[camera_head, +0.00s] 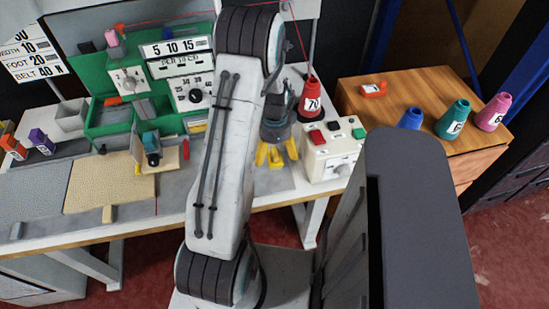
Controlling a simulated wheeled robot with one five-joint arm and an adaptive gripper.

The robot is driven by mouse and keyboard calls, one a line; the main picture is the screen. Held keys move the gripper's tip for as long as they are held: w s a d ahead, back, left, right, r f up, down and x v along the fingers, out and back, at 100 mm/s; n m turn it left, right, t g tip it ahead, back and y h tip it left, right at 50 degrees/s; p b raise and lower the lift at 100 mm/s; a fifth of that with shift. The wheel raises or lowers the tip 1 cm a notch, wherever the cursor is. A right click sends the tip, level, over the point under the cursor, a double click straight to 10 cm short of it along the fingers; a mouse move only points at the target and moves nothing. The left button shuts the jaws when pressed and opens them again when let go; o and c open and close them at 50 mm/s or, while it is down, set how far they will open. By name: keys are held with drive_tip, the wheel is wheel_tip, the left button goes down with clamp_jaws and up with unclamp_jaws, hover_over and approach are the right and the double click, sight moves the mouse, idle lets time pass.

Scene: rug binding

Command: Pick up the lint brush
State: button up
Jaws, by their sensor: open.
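I cannot pick out the lint brush with certainty. A small slim red piece (186,149) stands on the worktable (128,228) to the left of my gripper, too small to name. My gripper (276,156) shows past my arm, with yellow fingertips spread apart over the grey mat in the middle of the table. It is open, and I see nothing held in it. My arm covers part of the table and may hide things there.
A green machine (108,80) with dials stands at the back left. A beige rug piece (108,182) lies in front. A white control box (331,152) and red cone (311,98) stand right of my gripper. A wooden cabinet (480,160) carries several thread cones.

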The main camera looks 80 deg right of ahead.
sight(275, 159)
drive_tip(key=shift+f, duration=1.95)
drive_tip(key=c, duration=1.5)
drive_tip(key=shift+r, duration=0.15)
drive_tip(key=shift+r, duration=0.55)
drive_tip(key=r, duration=0.2)
drive_tip(key=a+r, duration=0.1)
drive_tip(key=shift+s+r, duration=0.15)
drive_tip(key=shift+s, duration=0.15)
drive_tip(key=s+a+r+b, duration=0.1)
drive_tip(key=s+a+r, duration=0.5)
drive_tip(key=a, duration=0.2)
drive_tip(key=shift+s+a+r+b, duration=0.15)
drive_tip(key=shift+s+r+b, duration=0.05)
drive_tip(key=shift+b, duration=0.15)
